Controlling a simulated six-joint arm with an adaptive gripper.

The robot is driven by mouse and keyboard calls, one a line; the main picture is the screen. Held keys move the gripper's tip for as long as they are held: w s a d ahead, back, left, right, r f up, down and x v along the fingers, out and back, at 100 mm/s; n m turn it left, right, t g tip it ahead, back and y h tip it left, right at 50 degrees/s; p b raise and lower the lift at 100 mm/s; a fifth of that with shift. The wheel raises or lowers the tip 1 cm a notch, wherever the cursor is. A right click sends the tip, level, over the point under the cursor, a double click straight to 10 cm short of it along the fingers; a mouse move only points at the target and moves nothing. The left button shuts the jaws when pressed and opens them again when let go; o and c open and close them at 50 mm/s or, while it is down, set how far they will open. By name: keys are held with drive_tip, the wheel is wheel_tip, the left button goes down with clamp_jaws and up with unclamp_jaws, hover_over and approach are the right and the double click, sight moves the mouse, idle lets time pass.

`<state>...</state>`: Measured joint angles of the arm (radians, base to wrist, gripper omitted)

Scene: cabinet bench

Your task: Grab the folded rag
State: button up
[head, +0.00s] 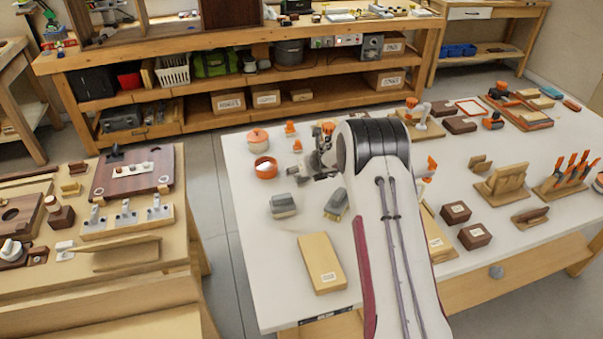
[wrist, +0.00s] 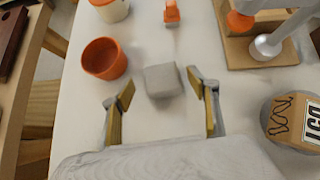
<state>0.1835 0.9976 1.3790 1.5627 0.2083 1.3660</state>
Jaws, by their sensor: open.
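My gripper (head: 312,175) is low over the white table in the head view, pointing left. In the wrist view its two fingers (wrist: 160,90) are spread wide. A small grey block (wrist: 162,80) shows between and beyond the fingertips, not clamped. In the head view a grey, layered, cloth-like block (head: 284,205) lies below and left of my gripper, and a grey piece with a yellow-green edge (head: 336,204) lies below it. I cannot tell for certain which is the folded rag. A broad grey surface fills the bottom of the wrist view and hides the finger bases.
Small orange-topped items (head: 297,146) stand nearby. A tan board (head: 321,262) lies nearer. My arm hides the table's middle.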

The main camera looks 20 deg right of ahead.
drive_tip(key=shift+x, duration=1.5)
drive_tip(key=shift+d, duration=0.1)
drive_tip(key=shift+c, duration=0.4)
drive_tip(key=c, duration=0.9)
